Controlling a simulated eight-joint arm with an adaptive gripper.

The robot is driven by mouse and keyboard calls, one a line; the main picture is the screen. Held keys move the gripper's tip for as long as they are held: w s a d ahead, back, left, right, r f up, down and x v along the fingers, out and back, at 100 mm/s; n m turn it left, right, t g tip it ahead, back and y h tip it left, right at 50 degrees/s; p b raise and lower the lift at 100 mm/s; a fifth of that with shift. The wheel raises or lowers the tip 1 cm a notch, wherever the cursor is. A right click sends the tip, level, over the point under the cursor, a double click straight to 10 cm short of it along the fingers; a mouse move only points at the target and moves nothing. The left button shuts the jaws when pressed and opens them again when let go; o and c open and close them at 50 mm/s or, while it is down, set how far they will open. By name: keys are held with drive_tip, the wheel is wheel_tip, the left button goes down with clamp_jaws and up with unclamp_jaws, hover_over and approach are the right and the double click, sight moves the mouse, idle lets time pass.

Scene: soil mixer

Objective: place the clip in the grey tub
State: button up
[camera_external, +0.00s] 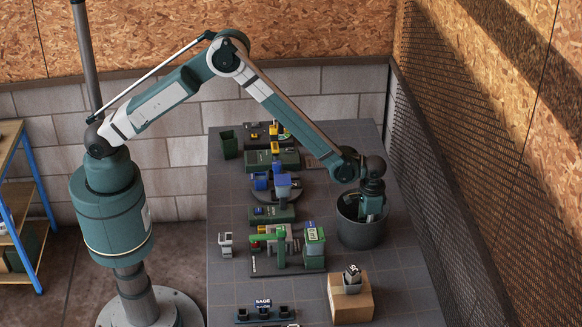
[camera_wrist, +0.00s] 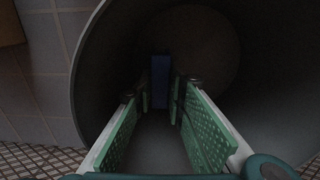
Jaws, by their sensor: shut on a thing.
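The grey tub (camera_external: 362,234) stands at the right side of the table, with a dark, round opening. In the wrist view the tub's wall (camera_wrist: 112,62) surrounds my gripper (camera_wrist: 160,98). My gripper points down into the tub in the external view (camera_external: 371,208), its fingertips hidden below the rim. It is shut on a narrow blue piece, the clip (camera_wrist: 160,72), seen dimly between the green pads. The clip is hidden in the external view. I cannot tell whether it touches the tub floor.
A cardboard box (camera_external: 350,302) with a small container on it stands in front of the tub. A round turntable (camera_external: 283,189) is behind. A mesh wall (camera_external: 435,160) runs along the right.

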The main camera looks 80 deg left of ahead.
drive_tip(key=shift+f, duration=0.7)
drive_tip(key=shift+f, duration=0.15)
drive_tip(key=o, duration=0.4)
drive_tip(key=shift+r, duration=0.2)
wheel_tip(320, 180, up, 12)
drive_tip(key=shift+f, duration=0.1)
idle(0.3)
drive_tip(key=shift+r, duration=0.2)
idle(0.5)
